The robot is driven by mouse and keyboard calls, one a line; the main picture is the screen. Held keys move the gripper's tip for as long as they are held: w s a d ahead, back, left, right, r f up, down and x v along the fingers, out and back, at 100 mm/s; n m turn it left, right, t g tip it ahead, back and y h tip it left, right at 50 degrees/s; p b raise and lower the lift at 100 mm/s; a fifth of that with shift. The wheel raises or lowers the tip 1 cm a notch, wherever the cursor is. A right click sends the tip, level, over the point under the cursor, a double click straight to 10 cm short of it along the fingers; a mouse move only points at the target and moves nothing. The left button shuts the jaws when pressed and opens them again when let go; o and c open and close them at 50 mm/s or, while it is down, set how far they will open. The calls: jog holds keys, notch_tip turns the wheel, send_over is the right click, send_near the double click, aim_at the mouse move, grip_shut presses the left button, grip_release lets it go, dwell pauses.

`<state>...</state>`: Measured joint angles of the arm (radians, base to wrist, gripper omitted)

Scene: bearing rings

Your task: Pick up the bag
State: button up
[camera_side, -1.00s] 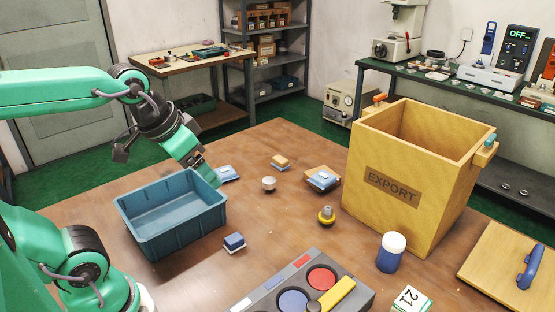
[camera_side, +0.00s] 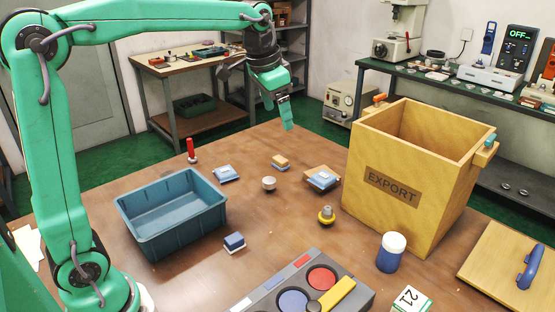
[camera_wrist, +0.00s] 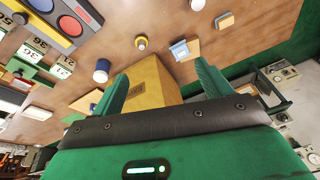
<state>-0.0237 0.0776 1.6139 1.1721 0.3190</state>
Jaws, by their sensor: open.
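Two pale blue packets that look like bags lie on the brown table. One bag (camera_side: 322,179) rests on a small tan board left of the yellow box; the wrist view shows a pale blue bag (camera_wrist: 180,49) on a tan piece. The other packet (camera_side: 226,173) lies behind the teal bin. I cannot tell which is the task's bag. My gripper (camera_side: 284,112) is raised over the far part of the table, apart from both packets. In the wrist view my gripper (camera_wrist: 161,70) has its green fingers spread wide, with nothing between them.
The tall yellow EXPORT box (camera_side: 430,160) stands at the right, open on top. A teal bin (camera_side: 172,232) sits at the left. A blue jar (camera_side: 391,254), yellow-black ring piece (camera_side: 326,216), red post (camera_side: 191,151) and grey panel (camera_side: 262,300) are also on the table.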

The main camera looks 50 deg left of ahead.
jog(key=w+f+m, duration=0.1)
jog(key=w+f, duration=0.1)
jog(key=w, duration=0.5)
jog(key=m+g, duration=0.3)
send_over(322, 176)
notch_tip(322, 176, down, 19)
jog(key=shift+s+d+r, duration=0.1)
jog(key=shift+s+r, duration=0.05)
jog(key=shift+f, duration=1.3)
jog(key=shift+f, duration=0.1)
jog(key=shift+f, duration=2.5)
